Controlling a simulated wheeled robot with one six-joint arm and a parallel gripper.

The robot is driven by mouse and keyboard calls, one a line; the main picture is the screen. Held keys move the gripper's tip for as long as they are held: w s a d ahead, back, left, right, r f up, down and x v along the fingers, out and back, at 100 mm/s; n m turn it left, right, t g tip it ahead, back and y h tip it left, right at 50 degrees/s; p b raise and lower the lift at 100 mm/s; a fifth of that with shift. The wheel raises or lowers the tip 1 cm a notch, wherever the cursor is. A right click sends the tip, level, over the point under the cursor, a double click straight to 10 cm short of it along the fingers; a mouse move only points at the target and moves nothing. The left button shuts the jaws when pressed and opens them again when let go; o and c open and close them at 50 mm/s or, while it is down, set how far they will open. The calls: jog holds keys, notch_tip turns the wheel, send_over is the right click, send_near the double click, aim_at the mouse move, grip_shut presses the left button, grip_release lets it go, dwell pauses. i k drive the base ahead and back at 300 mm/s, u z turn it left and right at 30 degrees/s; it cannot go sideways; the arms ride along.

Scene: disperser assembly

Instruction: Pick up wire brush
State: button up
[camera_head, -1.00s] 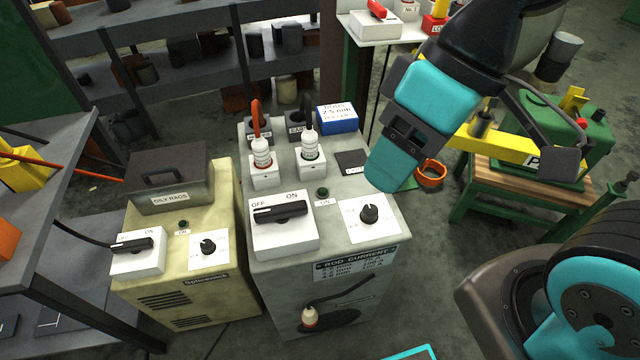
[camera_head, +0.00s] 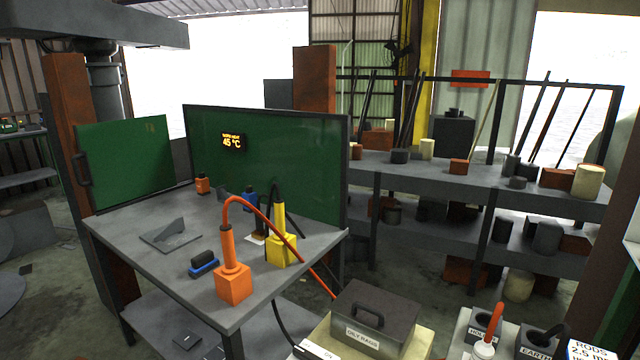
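I cannot pick out the wire brush for certain. A small low piece with a dark top and a blue base (camera_head: 203,264) lies on the grey metal table (camera_head: 130,233), left of the orange holder; it may be the brush. A blue piece (camera_head: 250,199) stands farther back, partly hidden by the cables and the yellow holder. My gripper and arm are out of view.
An orange holder (camera_head: 233,282) and a yellow holder (camera_head: 279,248) with cables stand on the table. A grey angled bracket (camera_head: 172,233) lies left. A green screen (camera_head: 290,160) backs the table. An oily rags box (camera_head: 373,318) stands front right.

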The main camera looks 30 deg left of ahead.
aim_at(205, 262)
jog(key=u, duration=1.6)
